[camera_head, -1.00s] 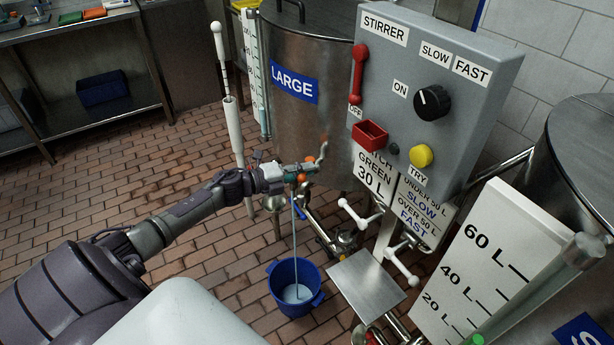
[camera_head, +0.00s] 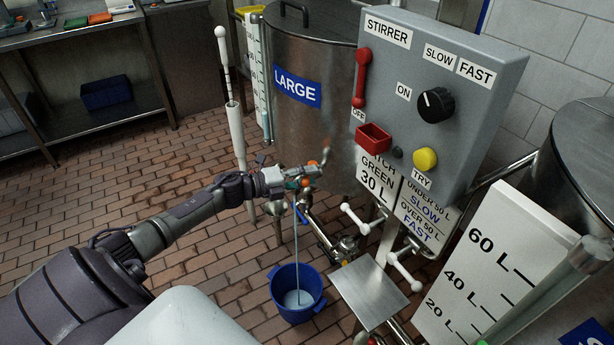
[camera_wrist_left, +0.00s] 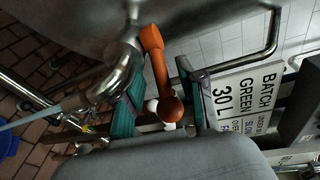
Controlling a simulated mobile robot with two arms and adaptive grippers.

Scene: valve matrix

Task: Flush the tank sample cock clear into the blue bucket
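The steel tank labelled LARGE (camera_head: 335,125) stands at the back centre. Its sample cock (camera_wrist_left: 115,80) is a metal fitting with an orange lever (camera_wrist_left: 160,70) in the left wrist view. A pale stream (camera_head: 296,240) falls from the cock into the blue bucket (camera_head: 288,312) on the floor, where pale liquid lies in the bottom. My left gripper (camera_head: 307,177) is at the cock. Its teal fingers (camera_wrist_left: 157,95) stand apart on either side of the orange lever, with gaps showing. The gripper partly hides the cock in the head view. My right gripper is out of view.
A grey stirrer box (camera_head: 470,95) with a red lever and knobs hangs right of the tank. White-handled valves (camera_head: 355,220) and a small metal plate (camera_head: 366,288) lie right of the bucket. A second tank (camera_head: 585,150) stands at right. Brick floor is clear at left.

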